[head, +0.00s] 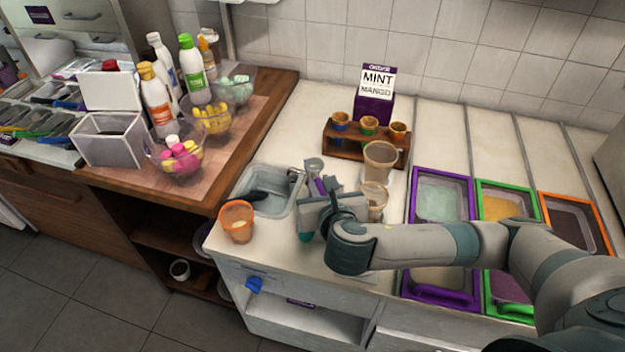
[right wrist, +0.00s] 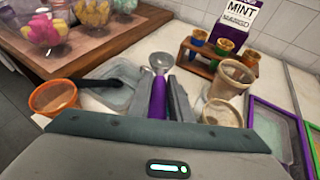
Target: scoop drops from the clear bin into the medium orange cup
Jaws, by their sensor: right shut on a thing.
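The orange cup (head: 237,221) stands upright near the left front edge of the white counter. It also shows at the left in the right wrist view (right wrist: 54,98). A clear grey bin (head: 272,203) is sunk in the counter behind it, with a dark-handled utensil (head: 266,197) lying in it; its contents are hard to make out. My right gripper (head: 322,197) is shut on a purple-handled scoop (right wrist: 158,97), whose metal bowl (right wrist: 160,62) points away from me. The scoop is to the right of the clear bin, apart from the orange cup. My left gripper is out of view.
Stacked clear cups (head: 380,163) stand just right of my right gripper. A wooden rack (head: 364,143) with small cups and a mint box (head: 374,100) are behind. Purple (head: 413,185), green and orange rimmed bins lie right. Bottles and candy bowls (head: 177,158) stand left.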

